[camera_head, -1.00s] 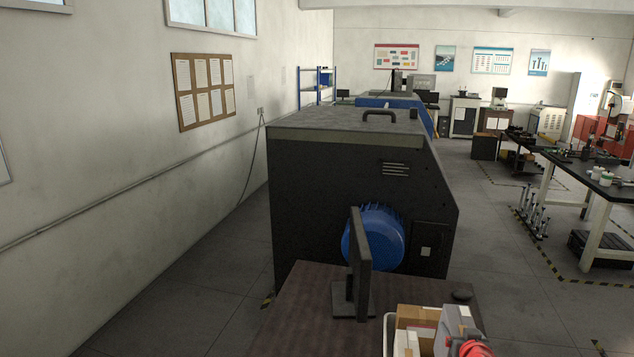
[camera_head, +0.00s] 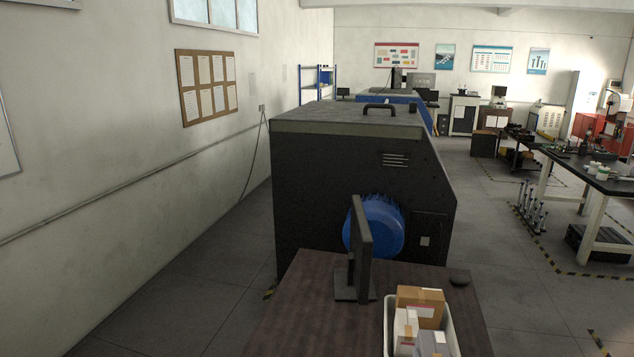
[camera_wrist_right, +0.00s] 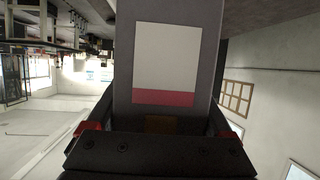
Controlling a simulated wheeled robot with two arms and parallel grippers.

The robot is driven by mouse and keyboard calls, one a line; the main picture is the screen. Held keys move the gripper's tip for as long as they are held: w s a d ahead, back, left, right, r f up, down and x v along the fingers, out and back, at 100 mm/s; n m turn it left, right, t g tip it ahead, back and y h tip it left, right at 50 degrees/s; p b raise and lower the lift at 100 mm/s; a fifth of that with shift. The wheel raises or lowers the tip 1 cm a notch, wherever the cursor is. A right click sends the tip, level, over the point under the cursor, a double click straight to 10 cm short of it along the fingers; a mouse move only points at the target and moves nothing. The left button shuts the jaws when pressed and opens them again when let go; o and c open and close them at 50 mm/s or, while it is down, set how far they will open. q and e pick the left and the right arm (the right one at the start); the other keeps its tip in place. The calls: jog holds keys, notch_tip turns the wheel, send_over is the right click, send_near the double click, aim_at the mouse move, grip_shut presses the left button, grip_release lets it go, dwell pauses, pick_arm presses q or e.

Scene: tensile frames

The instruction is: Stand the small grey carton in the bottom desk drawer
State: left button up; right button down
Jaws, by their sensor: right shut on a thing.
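My right gripper (camera_wrist_right: 160,125) shows in the right wrist view, shut on a grey carton (camera_wrist_right: 166,64). The carton has a white label with a red band and fills the middle of that view. A grey box (camera_head: 432,344) with a white patch shows at the bottom edge of the head view, among the tray's boxes; I cannot tell whether it is the held carton. The bottom desk drawer is not in view. My left gripper is not in view.
The desk's left side is clear. A black machine (camera_head: 320,190) stands behind.

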jog(key=s+a+f+y+b, duration=0.1)
jog(key=s+a+f+b, duration=0.2)
jog(key=s+a+f, duration=0.2)
jog(key=s+a+f+n+y+b, duration=0.1)
jog(key=s+a+f+b, duration=0.2)
jog(key=s+a+f, duration=0.3)
jog(key=s, duration=0.5)
jog(key=shift+s+a+f+n+b, duration=0.2)
jog(key=shift+a+f+n+b, duration=0.1)
jog(key=shift+f+b, duration=0.1)
